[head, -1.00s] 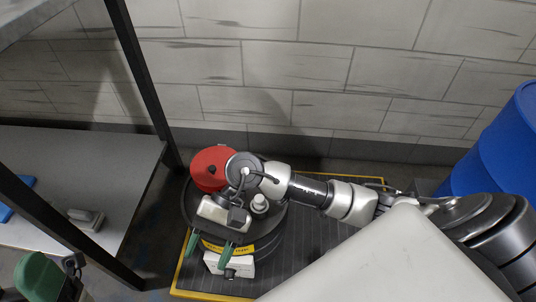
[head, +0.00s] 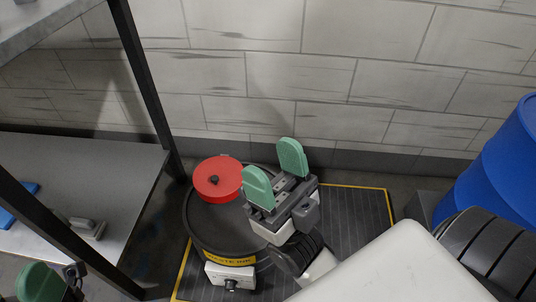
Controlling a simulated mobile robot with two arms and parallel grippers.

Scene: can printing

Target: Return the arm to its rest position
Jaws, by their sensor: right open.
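My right gripper (head: 275,175) is open and empty, with its two green fingers spread and pointing up in the picture. It is over the right part of a dark round drum top (head: 212,222). A red round lid-like object with a black knob (head: 214,180) lies at the back left of that top, left of the fingers and apart from them in the picture. My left gripper (head: 42,284) shows only in part at the bottom left corner; its jaw opening cannot be made out.
A yellow label (head: 229,259) and a white box with a knob (head: 230,276) are at the drum's front. The drum stands on a dark mat with yellow edging (head: 350,210). A metal shelf (head: 110,165) is at left, a blue barrel (head: 500,165) at right, and a block wall behind.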

